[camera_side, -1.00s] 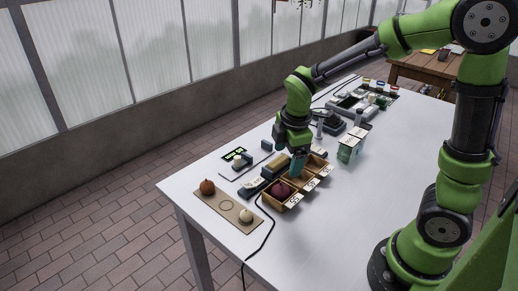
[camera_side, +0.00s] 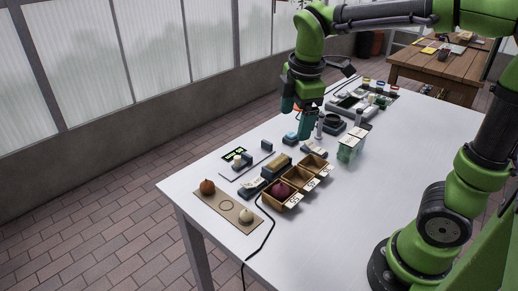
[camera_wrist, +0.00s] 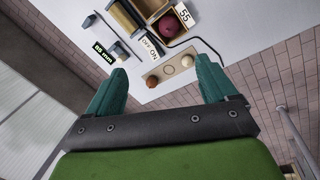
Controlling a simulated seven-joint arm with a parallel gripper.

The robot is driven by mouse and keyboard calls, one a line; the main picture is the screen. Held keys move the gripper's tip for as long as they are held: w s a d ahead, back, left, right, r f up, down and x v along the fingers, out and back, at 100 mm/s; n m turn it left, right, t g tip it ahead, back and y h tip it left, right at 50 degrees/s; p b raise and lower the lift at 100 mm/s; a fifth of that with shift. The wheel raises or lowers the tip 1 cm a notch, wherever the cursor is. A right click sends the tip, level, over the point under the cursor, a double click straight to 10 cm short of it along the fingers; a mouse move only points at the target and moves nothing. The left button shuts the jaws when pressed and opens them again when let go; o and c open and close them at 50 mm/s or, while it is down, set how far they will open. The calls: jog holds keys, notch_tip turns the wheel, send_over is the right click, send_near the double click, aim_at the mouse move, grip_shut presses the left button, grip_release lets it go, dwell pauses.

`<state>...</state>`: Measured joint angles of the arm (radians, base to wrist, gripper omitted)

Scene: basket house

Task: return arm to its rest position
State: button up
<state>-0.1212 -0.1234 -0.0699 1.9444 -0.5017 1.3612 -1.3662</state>
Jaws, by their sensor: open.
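My gripper (camera_side: 297,118) is open and empty, raised above the white table beyond the wooden boxes in the side view. Its two teal fingers stand wide apart in the wrist view (camera_wrist: 160,88), with nothing between them but the table and floor far below. The arm is bent, with its wrist high over the table's far half.
A row of wooden boxes (camera_side: 299,178) holds a dark red onion (camera_side: 281,189) in the nearest one. A board (camera_side: 229,212) carries a brown onion (camera_side: 207,187) and a pale one (camera_side: 246,214). A green carton (camera_side: 348,148) and devices stand farther back. The table's right side is clear.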

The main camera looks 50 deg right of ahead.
jog(key=s+a+m+t+y, duration=0.3)
jog(key=s+m, duration=0.6)
jog(key=m, duration=0.7)
jog(key=shift+s+a+f+t, duration=0.3)
jog(key=shift+a+t, duration=0.1)
jog(key=shift+t, duration=0.7)
